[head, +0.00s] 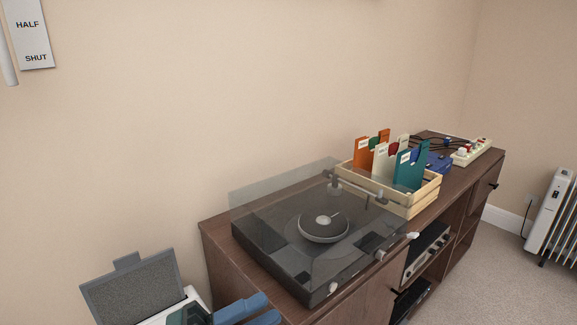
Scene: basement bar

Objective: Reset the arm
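The record player (370,262) stands on the wooden sideboard in the head view. A smoky see-through dust cover (262,212) lies over it; I cannot tell whether it is fully down. Its tonearm (354,188) shows through the cover, towards the back right of the platter. A dark disc (324,229) with a pale label lies on the platter. My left gripper (262,308) shows at the bottom edge as two blue fingers close together, apart from the player. The frame edge cuts it off, and its opening is unclear. My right gripper is not in view.
A wooden crate (424,201) with several record dividers stands right of the player on the sideboard (222,247). Beyond it are a blue box (438,161) and a cream panel with knobs (472,152). A white radiator (551,212) stands on carpet at right. A "HALF SHUT" sign (29,38) hangs upper left.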

